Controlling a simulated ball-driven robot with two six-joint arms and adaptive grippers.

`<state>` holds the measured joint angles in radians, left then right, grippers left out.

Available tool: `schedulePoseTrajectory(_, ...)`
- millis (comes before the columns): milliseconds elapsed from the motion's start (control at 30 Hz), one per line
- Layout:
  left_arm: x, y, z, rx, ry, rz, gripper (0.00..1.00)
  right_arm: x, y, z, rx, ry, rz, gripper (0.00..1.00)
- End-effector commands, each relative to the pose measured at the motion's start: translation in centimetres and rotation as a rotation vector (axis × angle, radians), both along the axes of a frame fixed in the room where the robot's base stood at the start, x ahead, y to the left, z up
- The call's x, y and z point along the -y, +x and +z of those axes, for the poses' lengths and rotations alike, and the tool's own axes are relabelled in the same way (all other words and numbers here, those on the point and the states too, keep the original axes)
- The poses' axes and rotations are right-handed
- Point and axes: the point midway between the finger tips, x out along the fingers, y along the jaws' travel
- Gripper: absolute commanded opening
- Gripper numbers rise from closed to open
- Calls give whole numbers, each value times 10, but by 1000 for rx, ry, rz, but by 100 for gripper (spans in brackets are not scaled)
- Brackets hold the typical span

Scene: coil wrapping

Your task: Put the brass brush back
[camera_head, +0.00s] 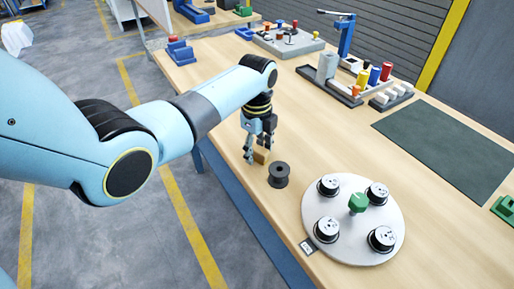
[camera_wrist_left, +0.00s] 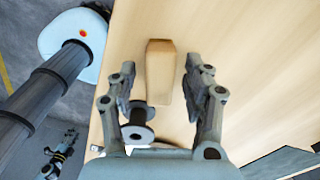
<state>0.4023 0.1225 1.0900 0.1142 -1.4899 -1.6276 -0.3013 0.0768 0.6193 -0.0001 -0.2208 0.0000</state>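My left gripper (camera_head: 257,152) points down over the near left edge of the workbench. It also shows in the left wrist view (camera_wrist_left: 160,75), its fingers spread. A tan wooden block, which may be the brass brush's handle (camera_wrist_left: 160,62), lies between the fingers, with a gap visible on both sides. In the head view only a small brown part of it (camera_head: 260,157) shows beside the fingertips. No bristles are visible, so I cannot confirm that it is the brush.
A black spool (camera_head: 278,175) stands close to the left gripper. A round white plate (camera_head: 341,188) holds several black-and-white coils and a green knob. A dark mat (camera_head: 446,148) lies at the right. Fixtures and a tool rack (camera_head: 352,80) stand farther back. Bare wood lies between.

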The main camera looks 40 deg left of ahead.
Motion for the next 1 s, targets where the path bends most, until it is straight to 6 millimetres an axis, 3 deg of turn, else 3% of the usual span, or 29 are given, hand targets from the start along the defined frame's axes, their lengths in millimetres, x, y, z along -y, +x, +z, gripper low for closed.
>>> schedulePoseTrajectory(267,0,0,7,1,0,0,50,3,0,2,1,-3,1,40)
schedulePoseTrajectory(700,0,0,96,4,0,0,50,4,1,5,2,-5,2,40)
schedulePoseTrajectory(1000,0,0,122,-1,0,0,50,4,2,3,3,-5,2,40)
